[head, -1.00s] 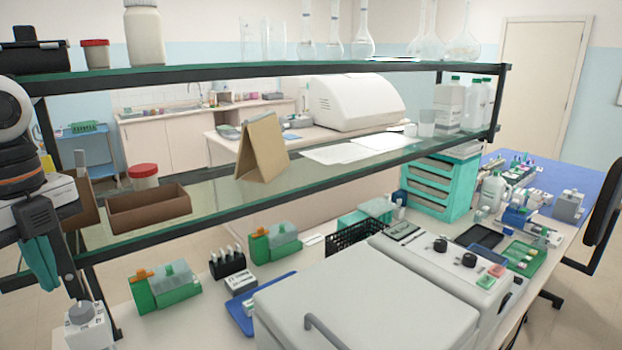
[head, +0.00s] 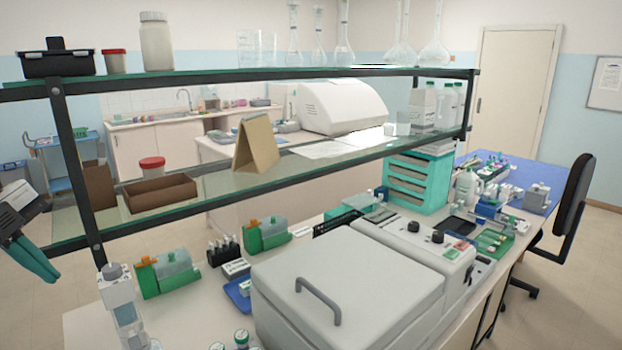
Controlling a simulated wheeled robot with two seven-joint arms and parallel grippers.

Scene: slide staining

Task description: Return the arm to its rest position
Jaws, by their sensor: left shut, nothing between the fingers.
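My left gripper (head: 38,262) shows at the left edge of the head view, with a grey body and teal fingers pointing down and to the right. Its fingers are together and hold nothing. It hangs in the air to the left of the shelf's near upright and looks clear of the bench. Most of the left arm is outside the picture. My right gripper is not in view.
The two-level glass shelf (head: 250,75) has a dark upright close to the gripper. A brown open box (head: 160,193) sits on its lower level. A white instrument (head: 125,305), green staining containers (head: 168,274) and a large grey machine (head: 345,285) stand on the bench.

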